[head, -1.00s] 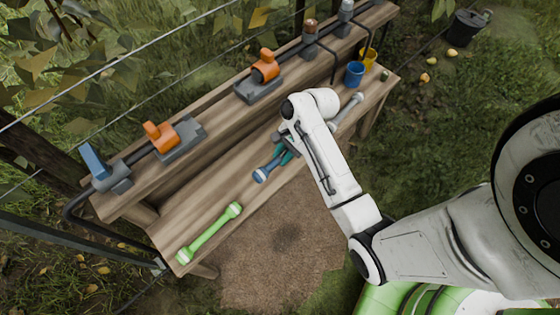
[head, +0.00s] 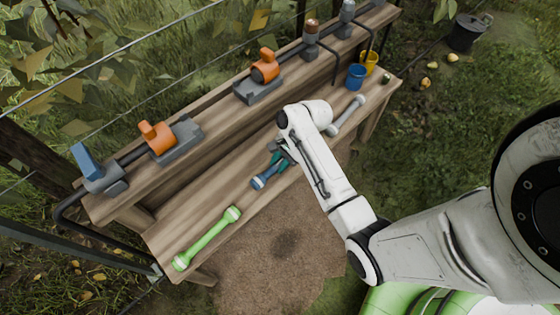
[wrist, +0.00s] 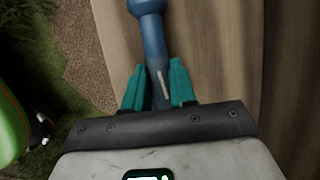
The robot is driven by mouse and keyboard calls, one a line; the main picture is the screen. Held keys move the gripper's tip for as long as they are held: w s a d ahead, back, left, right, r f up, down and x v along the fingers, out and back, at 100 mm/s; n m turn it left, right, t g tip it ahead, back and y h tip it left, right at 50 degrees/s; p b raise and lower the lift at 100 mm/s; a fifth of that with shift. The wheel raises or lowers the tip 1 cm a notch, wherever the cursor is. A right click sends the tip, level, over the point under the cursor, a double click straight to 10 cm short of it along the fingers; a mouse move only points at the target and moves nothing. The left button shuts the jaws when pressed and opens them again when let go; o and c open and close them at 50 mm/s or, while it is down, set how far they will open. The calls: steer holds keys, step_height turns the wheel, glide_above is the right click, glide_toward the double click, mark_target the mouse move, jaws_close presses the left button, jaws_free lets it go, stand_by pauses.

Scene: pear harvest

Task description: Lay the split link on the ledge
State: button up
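A blue link (head: 258,183) with a pale streak along its shaft is between the teal fingers of my gripper (head: 279,162). In the wrist view, the fingers (wrist: 159,80) stand close on both sides of the blue shaft (wrist: 153,40) and appear shut on it. The link's rounded end points away from my gripper. The link is over the lower wooden ledge (head: 185,217), near its front edge. I cannot tell whether it touches the wood. My arm hides its other end.
A green link (head: 208,238) lies left on the ledge, a grey link (head: 347,116) right. Blue (head: 356,77) and yellow (head: 369,62) cups stand at the right end. The raised shelf behind carries orange-handled clamps (head: 264,70). Wood between the green and blue links is clear.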

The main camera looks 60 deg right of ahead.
steer(key=shift+o, duration=0.7)
steer(key=shift+s+f, duration=0.1)
steer(key=shift+f, duration=0.05)
steer(key=p+v, duration=0.4)
steer(key=v, duration=0.8)
steer(key=s+a+r+n+g+h, duration=0.1)
steer(key=s+a+n, duration=0.4)
steer(key=n, duration=0.5)
steer(key=s+a+r+n+g+h, duration=0.1)
steer(key=s+a+n+h, duration=0.2)
steer(key=a+n, duration=0.7)
steer(key=shift+s, duration=1.1)
steer(key=shift+a+f, duration=0.1)
steer(key=shift+a, duration=0.05)
